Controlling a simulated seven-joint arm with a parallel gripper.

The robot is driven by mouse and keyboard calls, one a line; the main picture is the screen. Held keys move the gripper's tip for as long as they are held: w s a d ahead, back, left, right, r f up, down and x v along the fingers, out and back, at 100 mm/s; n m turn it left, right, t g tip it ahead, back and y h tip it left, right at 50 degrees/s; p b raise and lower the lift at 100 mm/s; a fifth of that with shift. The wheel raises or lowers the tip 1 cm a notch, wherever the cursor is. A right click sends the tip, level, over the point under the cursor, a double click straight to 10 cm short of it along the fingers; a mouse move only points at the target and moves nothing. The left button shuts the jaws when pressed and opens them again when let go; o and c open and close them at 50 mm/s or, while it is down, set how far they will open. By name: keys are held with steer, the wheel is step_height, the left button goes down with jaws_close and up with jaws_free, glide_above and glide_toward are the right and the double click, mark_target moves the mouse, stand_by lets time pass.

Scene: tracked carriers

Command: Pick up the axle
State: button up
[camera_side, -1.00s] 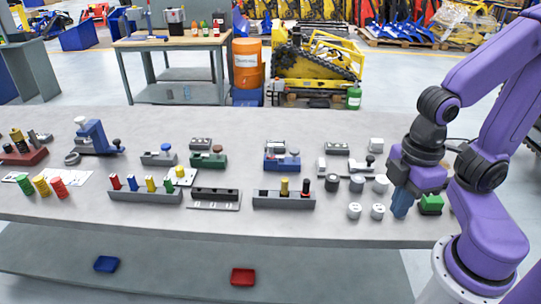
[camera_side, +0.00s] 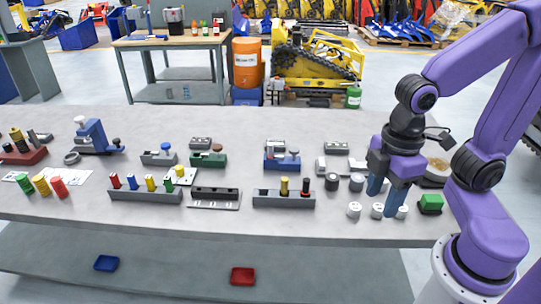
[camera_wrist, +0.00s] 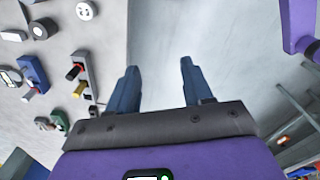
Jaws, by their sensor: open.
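I cannot tell for sure which part is the axle. A grey block (camera_side: 268,199) near the bench front holds an upright yellow peg (camera_side: 284,187) and a dark peg with a red lower part (camera_side: 305,187). The same block shows at the left in the wrist view (camera_wrist: 90,72). My gripper (camera_side: 386,193) is open and empty, fingers pointing down, to the right of that block and just behind several short white cylinders (camera_side: 354,210). In the wrist view my gripper (camera_wrist: 158,70) has its two fingers apart with only plain surface between them.
A green block (camera_side: 431,203) stands right of my gripper, near a round tray (camera_side: 437,170) partly hidden by my arm. Several fixtures stand across the bench, including a blue one (camera_side: 282,157) and a slotted black rack (camera_side: 215,197). The back strip of the bench (camera_side: 250,122) is clear.

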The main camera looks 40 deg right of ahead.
steer(key=w+a+r+n, duration=0.1)
steer(key=w+a+r, duration=0.1)
steer(key=w, duration=0.5)
steer(key=w+a+r+n, duration=0.1)
steer(key=w+a, duration=0.1)
steer(key=w, duration=0.4)
steer(key=n, duration=0.4)
glide_above(271, 144)
steer(key=f, duration=1.2)
steer(key=shift+d, duration=0.4)
steer(key=shift+a+f, duration=0.2)
steer(key=shift+f, duration=1.1)
steer(key=shift+a+f, duration=0.2)
steer(key=shift+f, duration=1.05)
steer(key=shift+c, duration=0.3)
jaws_close()
